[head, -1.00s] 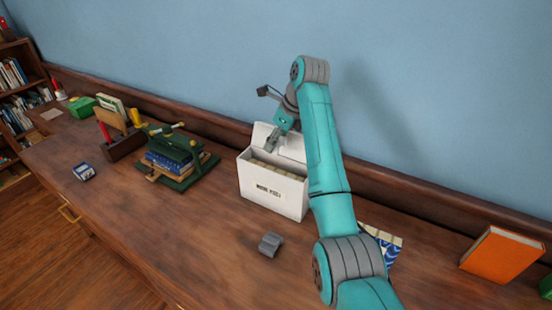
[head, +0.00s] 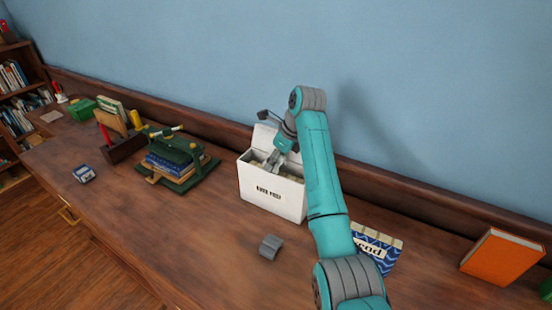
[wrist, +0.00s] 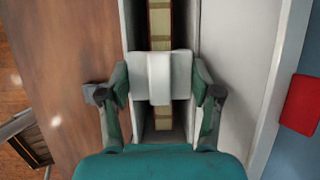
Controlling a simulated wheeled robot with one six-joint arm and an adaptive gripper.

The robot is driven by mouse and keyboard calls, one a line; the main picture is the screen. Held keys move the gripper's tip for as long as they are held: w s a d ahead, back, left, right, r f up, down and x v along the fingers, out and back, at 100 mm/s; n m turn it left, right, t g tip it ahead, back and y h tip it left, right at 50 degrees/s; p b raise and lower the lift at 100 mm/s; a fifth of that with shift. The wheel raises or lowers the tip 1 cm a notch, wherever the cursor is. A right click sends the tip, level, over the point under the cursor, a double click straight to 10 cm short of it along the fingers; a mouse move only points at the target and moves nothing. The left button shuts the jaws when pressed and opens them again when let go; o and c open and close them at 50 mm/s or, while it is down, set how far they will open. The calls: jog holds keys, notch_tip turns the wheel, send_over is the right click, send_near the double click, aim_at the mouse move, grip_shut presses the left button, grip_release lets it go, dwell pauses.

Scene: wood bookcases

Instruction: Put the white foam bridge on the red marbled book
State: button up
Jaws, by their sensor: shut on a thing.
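The white foam bridge (wrist: 160,66) is between the fingers of my gripper (wrist: 161,85), which is shut on it. In the wrist view it sits across the slot of the open white box, over a row of beige blocks. In the head view my gripper (head: 272,165) reaches down into the box opening, and the bridge cannot be made out there. I cannot identify the red marbled book for certain. A plain red shape (wrist: 301,105) shows by the blue wall in the wrist view, but I cannot tell what it is.
The white box (head: 272,196) stands mid-desk with its lid up behind. A grey block (head: 270,247) lies in front. A green press (head: 178,165) stands left, a blue patterned book (head: 385,255) and orange book (head: 502,256) right. The front desk surface is mostly clear.

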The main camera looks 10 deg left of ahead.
jog(key=shift+d+f, duration=0.1)
jog(key=shift+f, duration=0.3)
jog(key=shift+f, duration=0.1)
jog(key=shift+c, duration=0.5)
jog(key=o, duration=0.5)
jog(key=shift+s, duration=0.1)
jog(key=shift+c, duration=0.2)
jog(key=shift+o, duration=0.6)
jog(key=shift+f, duration=0.2)
jog(key=shift+r, duration=0.1)
